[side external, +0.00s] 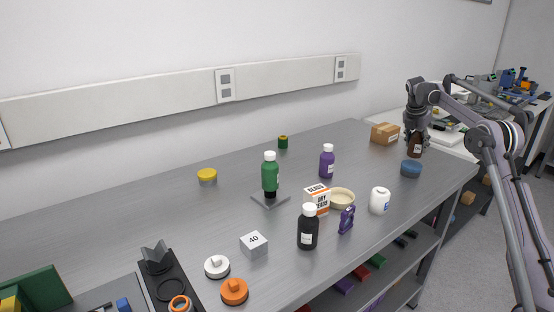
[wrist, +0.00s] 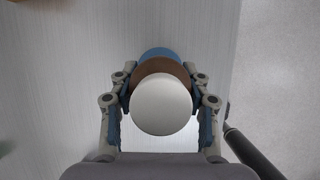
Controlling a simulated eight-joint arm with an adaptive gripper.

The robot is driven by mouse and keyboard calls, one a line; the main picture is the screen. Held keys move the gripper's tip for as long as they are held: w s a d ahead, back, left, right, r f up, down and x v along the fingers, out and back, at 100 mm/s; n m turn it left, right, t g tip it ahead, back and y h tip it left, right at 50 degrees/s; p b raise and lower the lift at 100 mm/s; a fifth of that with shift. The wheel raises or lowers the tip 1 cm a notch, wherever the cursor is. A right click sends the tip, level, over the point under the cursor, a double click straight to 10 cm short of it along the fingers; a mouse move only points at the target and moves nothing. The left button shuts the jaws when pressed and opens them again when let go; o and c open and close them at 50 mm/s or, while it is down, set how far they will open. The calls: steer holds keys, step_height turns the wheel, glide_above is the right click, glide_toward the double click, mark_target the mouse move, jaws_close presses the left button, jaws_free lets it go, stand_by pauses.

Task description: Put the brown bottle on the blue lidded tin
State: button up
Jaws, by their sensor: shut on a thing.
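The brown bottle (side external: 415,149) is in my gripper (side external: 416,132), near the right end of the bench. In the wrist view my gripper (wrist: 161,103) is shut around the brown bottle (wrist: 160,69), whose round white cap faces the camera. The blue lidded tin (side external: 411,168) stands on the bench just below and slightly left of the bottle in the side view. In the wrist view a blue edge of the tin (wrist: 160,53) shows beyond the bottle; the rest is hidden. The bottle looks upright; I cannot tell whether it touches the tin.
A cardboard box (side external: 385,133) stands close left of my gripper. A white jar (side external: 380,200), a purple bottle (side external: 327,161) and a cream bowl (side external: 342,198) stand farther left. The bench's right edge is close to the tin.

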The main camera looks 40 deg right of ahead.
mark_target(415, 151)
steer(key=shift+f, duration=1.55)
steer(key=shift+f, duration=0.15)
steer(key=o, duration=1.3)
steer(key=shift+c, duration=0.2)
